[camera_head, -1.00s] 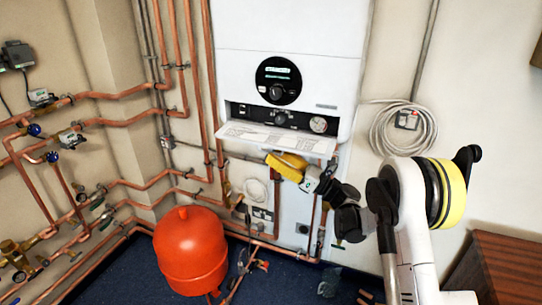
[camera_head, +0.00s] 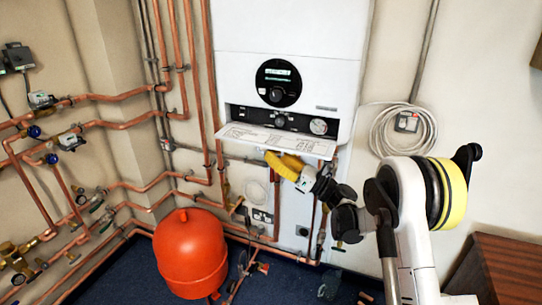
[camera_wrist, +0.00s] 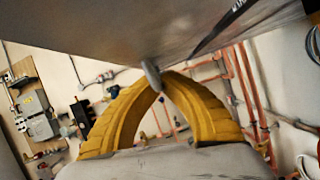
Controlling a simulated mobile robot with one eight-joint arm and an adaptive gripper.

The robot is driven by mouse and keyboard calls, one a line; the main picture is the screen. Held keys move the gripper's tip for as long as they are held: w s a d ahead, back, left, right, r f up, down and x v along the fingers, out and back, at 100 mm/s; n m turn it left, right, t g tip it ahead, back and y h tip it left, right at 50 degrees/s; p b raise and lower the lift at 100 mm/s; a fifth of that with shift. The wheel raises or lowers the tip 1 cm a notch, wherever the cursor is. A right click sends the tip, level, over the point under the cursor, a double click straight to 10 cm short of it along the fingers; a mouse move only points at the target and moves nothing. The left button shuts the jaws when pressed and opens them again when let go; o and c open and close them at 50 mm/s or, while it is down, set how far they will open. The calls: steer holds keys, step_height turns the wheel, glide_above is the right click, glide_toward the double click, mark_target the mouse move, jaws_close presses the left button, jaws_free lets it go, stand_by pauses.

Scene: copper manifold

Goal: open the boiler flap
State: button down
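The white boiler (camera_head: 287,45) hangs on the wall in the head view. Its flap (camera_head: 262,137) is folded down below the control strip, with a printed sheet on its upper face. The strip's knobs and gauge are exposed above it. My gripper (camera_head: 272,158) has yellow fingers and is just under the flap's front edge. In the wrist view, the flap's grey underside (camera_wrist: 130,30) fills the top. My gripper (camera_wrist: 160,82) shows its fingertips together beside a small grey tab (camera_wrist: 151,75) at the flap's edge. I cannot tell whether they hold the tab.
Copper pipes (camera_head: 125,95) with valves cover the wall at left. A red expansion vessel (camera_head: 190,255) stands below, left of the boiler. A coiled cable (camera_head: 404,130) hangs to the right. A brown cabinet (camera_head: 500,270) is at the lower right.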

steer(key=r+m+t, duration=0.1)
steer(key=m, duration=0.1)
steer(key=r+m+h, duration=0.1)
steer(key=m, duration=0.1)
steer(key=shift+s+a+r+m+t, duration=0.1)
steer(key=shift+s+m+t, duration=0.3)
steer(key=c, duration=1.5)
jaws_free()
steer(key=shift+w, duration=0.1)
steer(key=shift+c, duration=0.2)
steer(key=v, duration=1.2)
steer(key=shift+r, duration=0.1)
